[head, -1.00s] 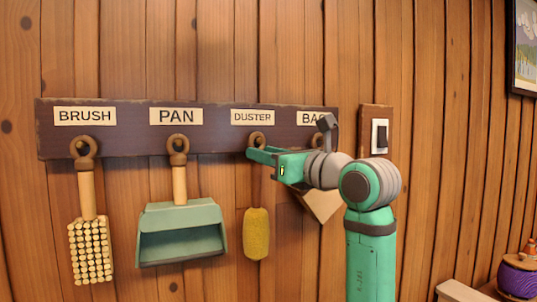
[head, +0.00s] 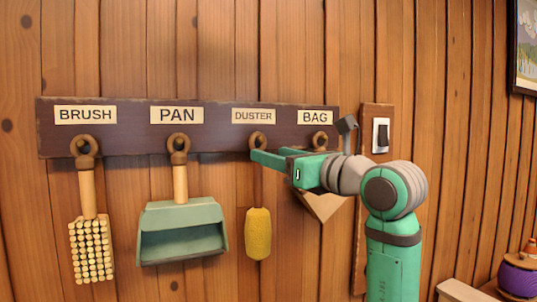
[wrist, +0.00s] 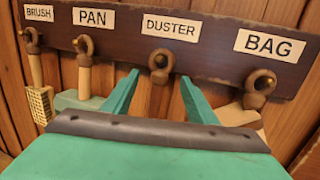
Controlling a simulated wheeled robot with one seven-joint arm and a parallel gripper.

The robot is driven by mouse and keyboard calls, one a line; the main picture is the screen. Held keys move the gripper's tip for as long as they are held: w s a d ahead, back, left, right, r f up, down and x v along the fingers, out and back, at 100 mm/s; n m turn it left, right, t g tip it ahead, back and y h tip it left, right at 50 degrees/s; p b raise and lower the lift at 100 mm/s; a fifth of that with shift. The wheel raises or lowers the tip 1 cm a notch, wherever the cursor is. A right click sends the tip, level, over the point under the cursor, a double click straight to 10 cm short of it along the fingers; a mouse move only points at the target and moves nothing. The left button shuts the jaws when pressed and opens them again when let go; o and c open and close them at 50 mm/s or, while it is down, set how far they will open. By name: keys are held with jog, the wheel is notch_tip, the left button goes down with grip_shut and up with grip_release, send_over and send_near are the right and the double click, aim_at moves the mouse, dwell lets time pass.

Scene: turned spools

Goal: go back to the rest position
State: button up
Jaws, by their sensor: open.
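The yellow duster (head: 258,233) hangs under the DUSTER label (head: 253,116). Its upper handle is partly hidden by my gripper in the head view. My arm (head: 392,215) reaches in from the lower right.
On the dark board (head: 222,148) hang a brush (head: 91,248), a green pan (head: 182,214) and a bag (head: 326,207), partly hidden by my arm. A light switch (head: 381,135) is right of the board. A purple spool (head: 519,277) stands at lower right.

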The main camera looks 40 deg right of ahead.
jog(key=s, duration=0.7)
jog(key=shift+s+d+f, duration=0.15)
jog(key=shift+f, duration=0.2)
jog(key=w+a+f+y, duration=0.5)
jog(key=a+f+y, duration=0.1)
jog(key=f, duration=0.4)
jog(key=s+a+f+m+t+y, duration=0.3)
jog(key=a+f+m+y, duration=0.5)
jog(key=a+f, duration=1.45)
jog(key=s+a+f+m+t+h, duration=0.1)
jog(key=s+a+f+m+h, duration=0.1)
jog(key=s+f+m+h, duration=0.4)
jog(key=s+a+f+m+h, duration=0.2)
jog(key=s+f+m+h, duration=0.15)
jog(key=f+m, duration=0.55)
jog(key=s+a+f+m+t+h, duration=0.1)
jog(key=s+a+f+m+h, duration=0.1)
jog(key=s+f+m+h, duration=0.35)
jog(key=s+a+f+m+g, duration=0.2)
jog(key=s+f+m+g, duration=0.2)
jog(key=s+f, duration=0.3)
jog(key=s+a+f+m+g, duration=0.1)
jog(key=s+f+m+g, duration=0.3)
jog(key=s+f, duration=0.4)
jog(key=shift+a+f+g, duration=0.35)
jog(key=shift+f+g, duration=0.05)
